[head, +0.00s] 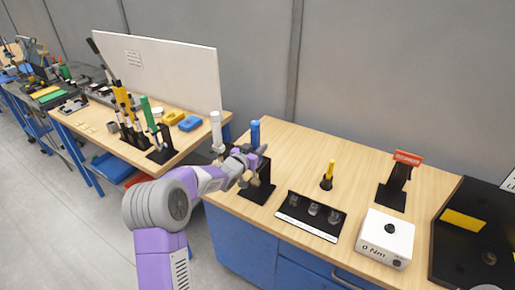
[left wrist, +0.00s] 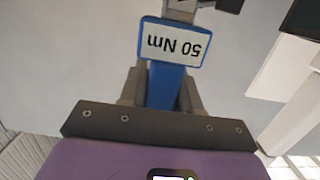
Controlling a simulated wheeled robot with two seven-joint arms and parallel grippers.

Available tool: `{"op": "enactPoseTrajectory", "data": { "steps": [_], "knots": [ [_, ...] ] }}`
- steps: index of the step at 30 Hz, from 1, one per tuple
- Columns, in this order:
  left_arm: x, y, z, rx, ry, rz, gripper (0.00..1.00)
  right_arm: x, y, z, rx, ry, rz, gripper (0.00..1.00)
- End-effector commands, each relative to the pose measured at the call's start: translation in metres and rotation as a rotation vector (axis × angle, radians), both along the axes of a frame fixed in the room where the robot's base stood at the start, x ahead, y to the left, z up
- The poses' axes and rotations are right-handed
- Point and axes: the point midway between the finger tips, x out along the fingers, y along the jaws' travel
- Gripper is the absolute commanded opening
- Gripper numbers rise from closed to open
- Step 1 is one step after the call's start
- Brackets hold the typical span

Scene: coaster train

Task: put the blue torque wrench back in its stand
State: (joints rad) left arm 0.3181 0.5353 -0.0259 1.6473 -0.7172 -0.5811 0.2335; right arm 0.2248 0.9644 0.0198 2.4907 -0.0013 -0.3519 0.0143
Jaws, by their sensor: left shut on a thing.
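The blue torque wrench (head: 255,133) stands about upright at the left end of the near bench, its blue handle showing above my gripper. My left gripper (head: 248,164) is shut on it. In the left wrist view, the blue wrench (left wrist: 166,88) is between the two fingers, with a blue-edged label (left wrist: 173,43) reading "50 Nm" upside down. A black stand (head: 263,188) is just below and right of the gripper. My gripper hides part of the wrench and stand, so I cannot tell whether the wrench rests in the stand. My right gripper is not in view.
A white-handled tool (head: 216,128) stands close left of the gripper. On the bench (head: 290,137) are a black socket tray (head: 309,217), a yellow-handled tool (head: 328,172), a white "0 Nm" box (head: 385,238) and a red-topped black stand (head: 394,190). The back of the bench is clear.

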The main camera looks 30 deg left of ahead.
Motion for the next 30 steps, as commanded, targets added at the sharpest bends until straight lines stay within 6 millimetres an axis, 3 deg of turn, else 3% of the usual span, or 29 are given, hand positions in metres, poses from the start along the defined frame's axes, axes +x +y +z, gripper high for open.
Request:
{"op": "enactPoseTrajectory", "data": {
  "steps": [30],
  "knots": [
    [0.001,0.000,-0.006,0.000,-0.009,-0.001,0.00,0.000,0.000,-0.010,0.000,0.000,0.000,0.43]
  ]
}}
